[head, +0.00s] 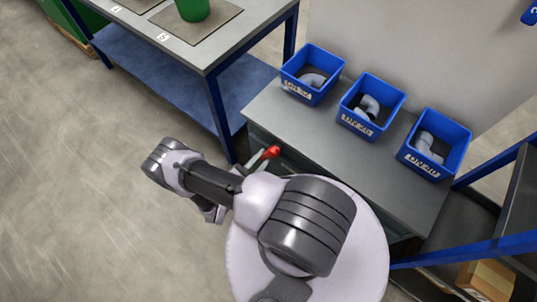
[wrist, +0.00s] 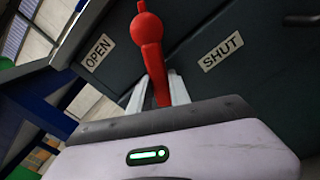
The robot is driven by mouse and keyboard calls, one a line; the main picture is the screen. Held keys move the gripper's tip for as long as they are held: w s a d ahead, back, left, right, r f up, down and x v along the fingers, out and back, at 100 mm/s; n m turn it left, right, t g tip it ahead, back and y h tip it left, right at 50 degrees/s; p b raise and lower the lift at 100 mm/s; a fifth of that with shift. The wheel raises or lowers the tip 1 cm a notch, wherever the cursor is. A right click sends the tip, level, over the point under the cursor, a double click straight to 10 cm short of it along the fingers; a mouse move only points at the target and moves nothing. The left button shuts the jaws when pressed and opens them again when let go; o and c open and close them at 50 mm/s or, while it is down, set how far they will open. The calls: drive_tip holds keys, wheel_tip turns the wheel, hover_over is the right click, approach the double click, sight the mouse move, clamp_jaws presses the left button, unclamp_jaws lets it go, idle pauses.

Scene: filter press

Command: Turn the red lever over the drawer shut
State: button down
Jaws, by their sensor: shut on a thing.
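The red lever (wrist: 150,50) stands out from a dark front panel (wrist: 185,25) in the wrist view, its rounded part high in the picture. Its shaft runs down between the two pale fingers of my gripper (wrist: 157,90), which is shut on it. An OPEN label (wrist: 99,52) is left of the lever and a SHUT label (wrist: 221,52) is right of it. The lever lies between the two labels. In the head view, only a small red part of the lever (head: 271,152) shows beside my arm, at the bench's front edge. My arm hides the drawer area there.
Three blue bins (head: 311,75) with grey pipe pieces stand on the grey bench top (head: 290,120). A blue-legged table (head: 215,50) with a green object (head: 193,8) is at upper left. A blue-framed shelf (head: 480,248) is at right. The floor at left is clear.

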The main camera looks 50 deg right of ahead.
drive_tip(key=shift+s+d+f+n, duration=0.15)
drive_tip(key=shift+s+n, duration=0.4)
drive_tip(key=shift+n, duration=0.4)
drive_tip(key=shift+s+a+f+n, duration=0.1)
drive_tip(key=shift+s+n, duration=0.45)
drive_tip(key=shift+n, duration=0.35)
drive_tip(key=shift+s+d+f+n, duration=0.15)
drive_tip(key=shift+s+n, duration=0.4)
drive_tip(key=shift+n, duration=0.4)
drive_tip(key=shift+s, duration=0.1)
drive_tip(key=c, duration=1.2)
unclamp_jaws()
drive_tip(key=s+a+p, duration=0.1)
drive_tip(key=a, duration=1.6)
drive_tip(key=shift+s+a+p, duration=0.15)
drive_tip(key=shift+a+p, duration=0.1)
drive_tip(key=shift+p, duration=0.1)
